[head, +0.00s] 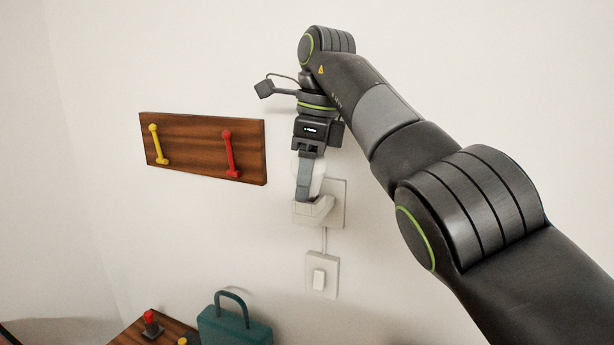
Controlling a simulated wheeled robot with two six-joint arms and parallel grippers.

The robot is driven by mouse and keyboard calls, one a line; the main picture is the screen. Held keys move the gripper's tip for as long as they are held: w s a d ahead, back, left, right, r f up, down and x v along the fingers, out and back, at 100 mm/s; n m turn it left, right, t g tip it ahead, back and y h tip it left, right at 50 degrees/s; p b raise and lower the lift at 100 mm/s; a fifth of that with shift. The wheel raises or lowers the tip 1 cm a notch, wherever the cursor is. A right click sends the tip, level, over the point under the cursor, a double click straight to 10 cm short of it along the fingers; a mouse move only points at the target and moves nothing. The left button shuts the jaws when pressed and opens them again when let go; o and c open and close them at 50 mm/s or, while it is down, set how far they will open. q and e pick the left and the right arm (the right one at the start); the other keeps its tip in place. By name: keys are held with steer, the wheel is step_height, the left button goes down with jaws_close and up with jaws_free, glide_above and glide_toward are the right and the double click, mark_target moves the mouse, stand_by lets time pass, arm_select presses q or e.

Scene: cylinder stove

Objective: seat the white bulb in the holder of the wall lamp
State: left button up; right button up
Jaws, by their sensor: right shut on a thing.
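The wall lamp (335,212) is a pale plate on the wall with a light holder (312,212) sticking out from it. The white bulb (318,172) is in my right gripper (305,190), which points down and is shut on it. The gripper's finger covers part of the bulb. The bulb is directly above the holder, its lower end at or close to the holder's top. I cannot tell whether it is inside the holder, as the finger hides the join. My left gripper is not in view.
A wooden board (200,140) with a yellow and a red hook hangs on the wall at left. A light switch (321,276) is below the lamp, joined by a cord. A teal box (234,325) with a handle stands at the bottom.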

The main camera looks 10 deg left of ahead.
steer(key=shift+f, duration=0.2)
steer(key=o, duration=1.1)
steer(key=shift+r, duration=0.1)
steer(key=shift+c, duration=0.2)
steer(key=shift+r, duration=0.1)
steer(key=r+p, duration=0.3)
steer(key=r, duration=0.1)
steer(key=d+r+p, duration=0.1)
steer(key=r+p, duration=0.5)
steer(key=r, duration=0.1)
steer(key=shift+d+r+p, duration=0.3)
steer(key=shift+d+r, duration=0.05)
steer(key=shift+d, duration=0.05)
steer(key=shift+f, duration=0.1)
